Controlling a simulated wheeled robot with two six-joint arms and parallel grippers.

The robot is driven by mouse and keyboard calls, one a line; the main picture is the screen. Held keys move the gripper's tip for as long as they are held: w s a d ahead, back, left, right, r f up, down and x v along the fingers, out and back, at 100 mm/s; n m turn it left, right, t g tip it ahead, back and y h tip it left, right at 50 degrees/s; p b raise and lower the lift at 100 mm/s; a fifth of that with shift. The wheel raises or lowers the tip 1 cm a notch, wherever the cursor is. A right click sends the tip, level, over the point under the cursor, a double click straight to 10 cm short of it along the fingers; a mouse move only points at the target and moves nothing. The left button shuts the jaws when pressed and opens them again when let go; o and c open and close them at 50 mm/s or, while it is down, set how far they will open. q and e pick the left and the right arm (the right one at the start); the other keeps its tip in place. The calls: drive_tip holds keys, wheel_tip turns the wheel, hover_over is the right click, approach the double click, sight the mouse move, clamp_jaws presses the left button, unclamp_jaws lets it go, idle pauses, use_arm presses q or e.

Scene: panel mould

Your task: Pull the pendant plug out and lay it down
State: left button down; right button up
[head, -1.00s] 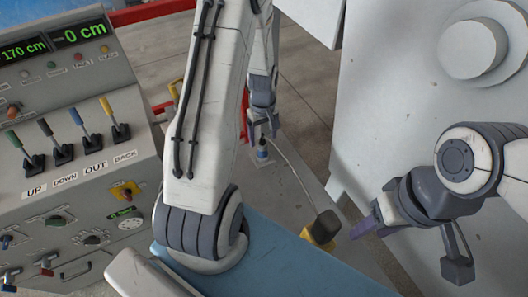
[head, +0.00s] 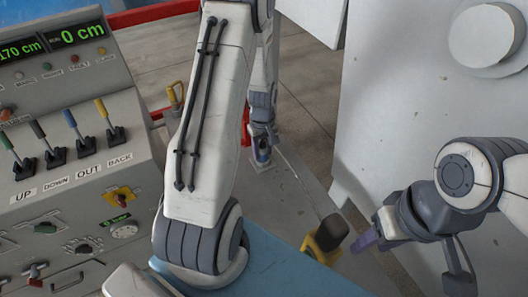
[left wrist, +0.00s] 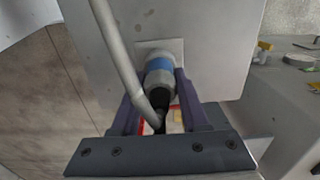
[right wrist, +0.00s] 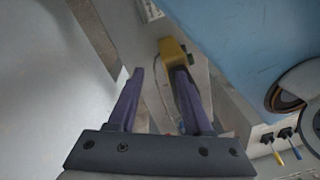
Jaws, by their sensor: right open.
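The pendant plug (left wrist: 160,76) is a grey cylinder with a blue ring. It sits in a socket on a pale plate (left wrist: 172,46) fixed to a grey surface. A grey cable (left wrist: 117,52) curves from its rear end. In the head view, my left gripper (head: 262,148) is down at the plug (head: 262,157), partly hiding it. In the left wrist view, my left gripper's fingers (left wrist: 160,88) lie against both sides of the plug and appear shut on it. My right gripper (head: 366,240) is open and empty beside a yellow and black block (head: 325,237).
A control console (head: 75,150) with several levers stands at the left. A blue surface (head: 280,268) lies in front. A large pale panel (head: 420,110) rises at the right. The cable runs across the grey surface toward the yellow and black block.

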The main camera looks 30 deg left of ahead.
sight(263, 141)
use_arm(q)
drive_tip(key=shift+r+p, duration=2.15)
drive_tip(key=shift+r, duration=0.55)
drive_tip(key=shift+r+p, duration=1.7)
drive_tip(key=shift+r, duration=0.35)
drive_tip(key=shift+f, duration=0.1)
